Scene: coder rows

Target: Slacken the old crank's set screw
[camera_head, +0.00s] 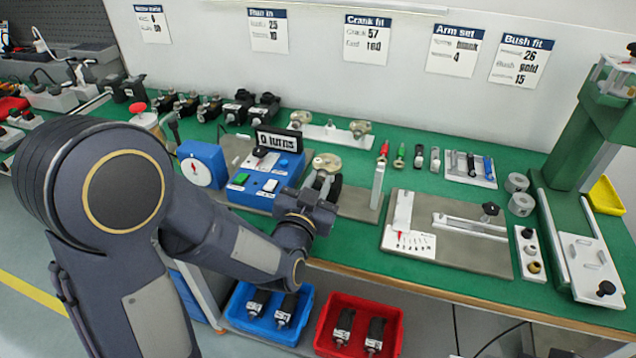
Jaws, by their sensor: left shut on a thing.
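My left gripper (324,186) reaches over the front of the green bench, just right of the blue counter box (262,182). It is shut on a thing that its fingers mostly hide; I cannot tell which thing. A tan round knob (327,162) with pale metal beneath shows just behind the fingers, over a grey-brown base plate (357,203). I cannot make out a crank arm or set screw there. A red-handled tool (383,150) and a green-handled tool (400,155) stand behind and right. My right gripper is not in view.
A scale fixture (445,240) lies to the right, with a green press (590,130) beyond. A white rail with tan knobs (332,134) is behind. A blue bin (268,336) and a red bin (359,356) sit below the bench. A blue dial box (203,164) stands left.

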